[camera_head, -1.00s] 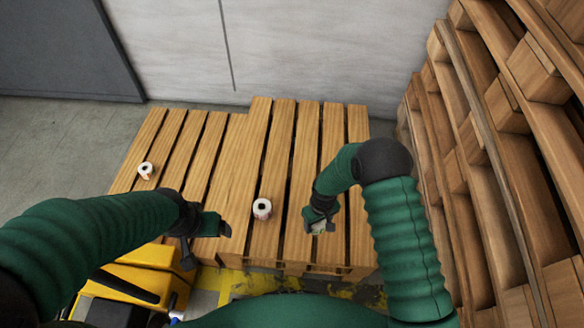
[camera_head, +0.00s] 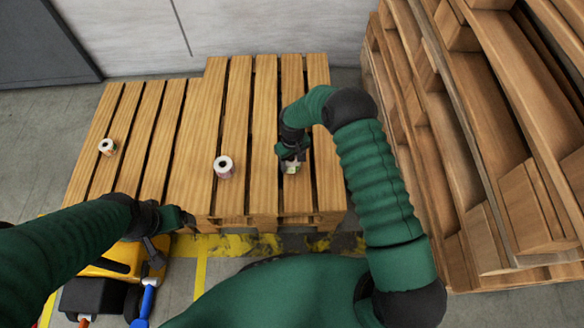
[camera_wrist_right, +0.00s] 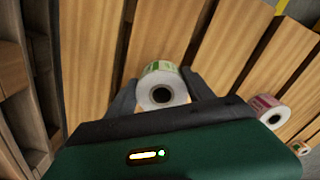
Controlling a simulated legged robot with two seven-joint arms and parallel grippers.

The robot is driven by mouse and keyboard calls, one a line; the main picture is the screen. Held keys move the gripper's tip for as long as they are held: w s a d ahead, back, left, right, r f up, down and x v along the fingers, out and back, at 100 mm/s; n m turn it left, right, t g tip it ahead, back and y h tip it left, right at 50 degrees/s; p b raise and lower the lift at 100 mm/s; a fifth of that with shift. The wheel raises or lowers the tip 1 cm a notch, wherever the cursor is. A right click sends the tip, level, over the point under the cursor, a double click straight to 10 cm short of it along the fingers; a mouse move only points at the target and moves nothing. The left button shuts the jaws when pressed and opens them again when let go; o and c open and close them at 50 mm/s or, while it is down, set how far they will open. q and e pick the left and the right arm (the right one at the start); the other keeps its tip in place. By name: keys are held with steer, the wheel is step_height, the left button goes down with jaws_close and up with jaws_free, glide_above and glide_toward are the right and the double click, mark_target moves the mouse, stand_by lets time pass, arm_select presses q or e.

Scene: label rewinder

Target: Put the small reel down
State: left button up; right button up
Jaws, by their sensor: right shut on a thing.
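A small reel (camera_wrist_right: 162,87) with a white end and a green printed label is between the fingers of my right gripper (camera_wrist_right: 162,92) in the right wrist view. In the head view my right gripper (camera_head: 291,164) is over the right part of the slatted wooden pallet, and the held reel (camera_head: 291,169) shows partly below it. I cannot tell whether the reel touches the slats. My left gripper (camera_head: 183,217) is near the pallet's front edge; its fingers are too unclear to read.
Another reel (camera_head: 107,147) stands at the far left. Stacked pallets (camera_head: 450,130) rise on the right. Bare slats lie behind the held reel.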

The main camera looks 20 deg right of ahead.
steer(key=f+b, duration=0.2)
steer(key=f, duration=0.1)
steer(key=shift+a+f, duration=0.2)
steer(key=shift+a, duration=0.3)
steer(key=shift+c, duration=0.8)
steer(key=shift+r, duration=0.1)
steer(key=shift+d+f, duration=0.2)
steer(key=o, duration=1.7)
steer(key=shift+c, duration=0.2)
arm_select(q)
steer(key=shift+a+f, duration=0.3)
steer(key=shift+f, duration=0.35)
steer(key=shift+a+f, duration=0.25)
steer(key=shift+f, duration=0.35)
arm_select(e)
steer(key=shift+a, duration=0.1)
